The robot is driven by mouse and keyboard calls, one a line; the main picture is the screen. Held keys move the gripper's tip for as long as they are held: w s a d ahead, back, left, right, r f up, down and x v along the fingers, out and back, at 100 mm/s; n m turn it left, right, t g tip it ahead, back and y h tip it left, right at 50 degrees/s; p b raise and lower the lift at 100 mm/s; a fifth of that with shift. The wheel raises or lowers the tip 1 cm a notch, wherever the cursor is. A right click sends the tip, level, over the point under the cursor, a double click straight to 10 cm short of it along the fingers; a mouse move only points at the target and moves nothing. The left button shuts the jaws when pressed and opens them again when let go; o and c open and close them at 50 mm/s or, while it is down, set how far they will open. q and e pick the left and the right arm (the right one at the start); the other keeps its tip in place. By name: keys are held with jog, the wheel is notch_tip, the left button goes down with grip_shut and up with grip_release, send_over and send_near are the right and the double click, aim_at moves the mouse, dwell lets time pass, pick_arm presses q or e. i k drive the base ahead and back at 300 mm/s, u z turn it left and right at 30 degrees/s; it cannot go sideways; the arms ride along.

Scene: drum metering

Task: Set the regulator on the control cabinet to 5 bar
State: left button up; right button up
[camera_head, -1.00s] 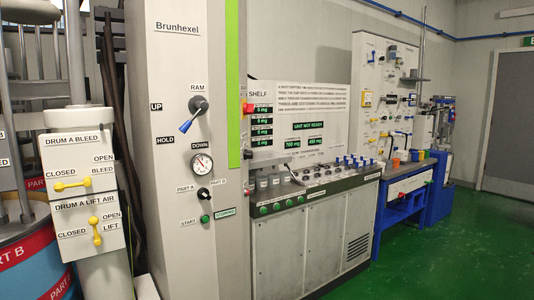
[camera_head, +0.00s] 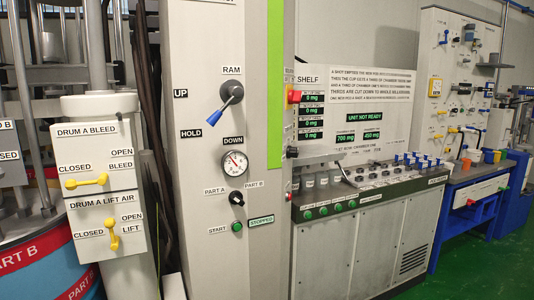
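The tall grey cabinet (camera_head: 215,265) stands in the middle left of the head view. On its front is a round white pressure gauge (camera_head: 235,163) with a red needle; its numbers are too small to read. Above it is the RAM lever (camera_head: 223,101) with a blue handle, its tip down and left, near HOLD. Below the gauge is a black knob (camera_head: 237,198) between the PART A and PART B labels. No knob labelled as a regulator can be made out. Neither of my grippers is in view.
A green START button (camera_head: 237,227) sits below the knob. At left, a white box (camera_head: 100,195) carries two yellow valve handles beside a drum (camera_head: 55,255). At right are a bench with cups and buttons (camera_head: 345,255) and a blue workbench (camera_head: 455,215). Green floor shows at lower right.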

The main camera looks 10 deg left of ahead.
aim_at(291, 152)
jog(key=u, duration=0.2)
jog(key=i, duration=1.45)
jog(key=u, duration=0.65)
